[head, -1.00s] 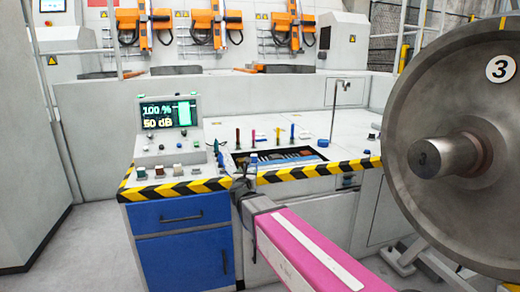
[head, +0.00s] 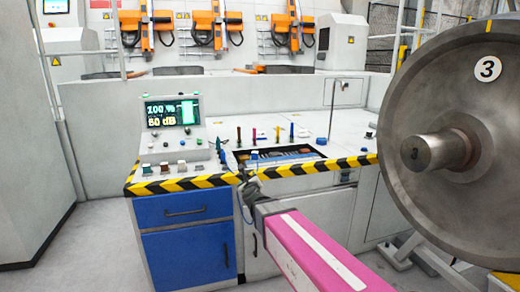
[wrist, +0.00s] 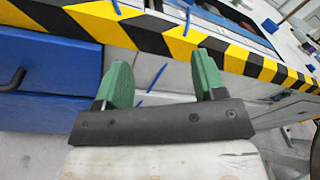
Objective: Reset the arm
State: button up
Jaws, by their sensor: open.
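My arm is pink with a white stripe and reaches from the bottom of the head view toward the front edge of the console. My gripper (head: 250,186) is at the arm's far end, in front of the striped edge. In the wrist view my gripper (wrist: 160,82) shows two green fingers standing apart, with nothing between them. Behind the fingers are the yellow-black edge (wrist: 240,58) and the console's pale front panel. In the head view the gripper is small, and its fingers are hard to make out.
The white console (head: 215,150) carries a display (head: 172,112), buttons and several upright coloured tools. Blue drawers (head: 185,235) are below it. A large grey wheel (head: 470,200) marked 3, with a protruding axle, stands close on the right. Grey floor shows at lower left.

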jog(key=s+d+f+n+g, duration=0.65)
jog(key=d+f+n, duration=0.2)
jog(key=n, duration=0.35)
jog(key=s+d+f+n+g, duration=0.6)
jog(key=s+d+f+n, duration=0.15)
jog(key=f+n, duration=0.3)
jog(key=s+d+f+n+g+h, duration=0.2)
jog(key=s+d+n+g, duration=0.2)
jog(key=s+d, duration=0.4)
jog(key=shift+f+n+h, duration=0.3)
jog(key=shift+f+n, duration=0.1)
jog(key=shift+n, duration=0.25)
jog(key=shift+w+g, duration=0.1)
jog(key=shift+g, duration=0.15)
jog(key=shift+c, duration=0.2)
dwell(0.5)
